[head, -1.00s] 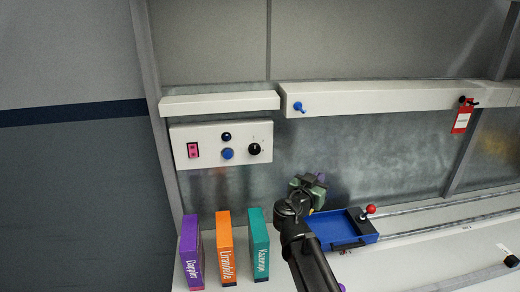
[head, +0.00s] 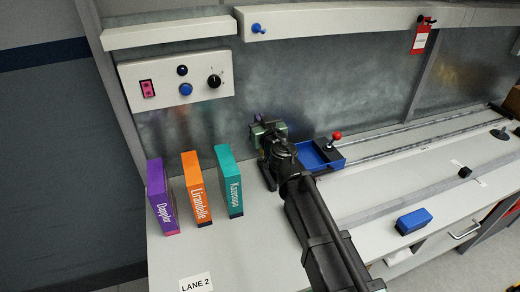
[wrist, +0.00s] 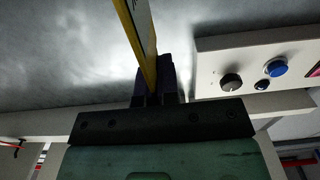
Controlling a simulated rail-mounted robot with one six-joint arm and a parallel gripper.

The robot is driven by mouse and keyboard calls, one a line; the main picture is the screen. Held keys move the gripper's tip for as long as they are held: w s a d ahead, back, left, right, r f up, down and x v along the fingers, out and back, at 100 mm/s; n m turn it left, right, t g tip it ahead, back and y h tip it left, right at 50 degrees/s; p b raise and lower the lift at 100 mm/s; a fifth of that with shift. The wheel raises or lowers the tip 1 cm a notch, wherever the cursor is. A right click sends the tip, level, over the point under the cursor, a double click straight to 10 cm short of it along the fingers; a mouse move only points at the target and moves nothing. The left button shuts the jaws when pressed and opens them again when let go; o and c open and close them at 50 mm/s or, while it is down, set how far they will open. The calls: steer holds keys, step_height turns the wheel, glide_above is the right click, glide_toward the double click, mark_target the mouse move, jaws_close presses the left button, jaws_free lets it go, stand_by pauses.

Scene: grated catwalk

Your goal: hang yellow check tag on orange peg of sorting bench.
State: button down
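In the wrist view a thin yellow tag (wrist: 137,35) with a pale face stands edge-on between the dark fingers of my gripper (wrist: 153,80), which are shut on it. In the head view my gripper (head: 260,122) is in front of the metal back panel, above the bench (head: 245,245) and left of the blue tray; the tag cannot be made out there. A blue peg (head: 257,28) sticks out of the white rail. A red tag (head: 420,40) hangs from a dark peg further right. I see no orange peg in either view.
A purple box (head: 160,195), an orange box (head: 196,188) and a teal box (head: 229,180) stand left of my arm. The blue tray (head: 325,165) has a red-knobbed lever (head: 336,136). A control panel (head: 130,78) is on the wall. A blue block (head: 413,221) lies front right.

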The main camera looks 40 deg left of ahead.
step_height(320, 180, down, 15)
steer(key=b, duration=1.2)
steer(key=c, duration=1.4)
jaws_free()
steer(key=shift+r, duration=0.2)
steer(key=shift+o, duration=0.2)
steer(key=v, duration=1.2)
steer(key=shift+r, duration=0.15)
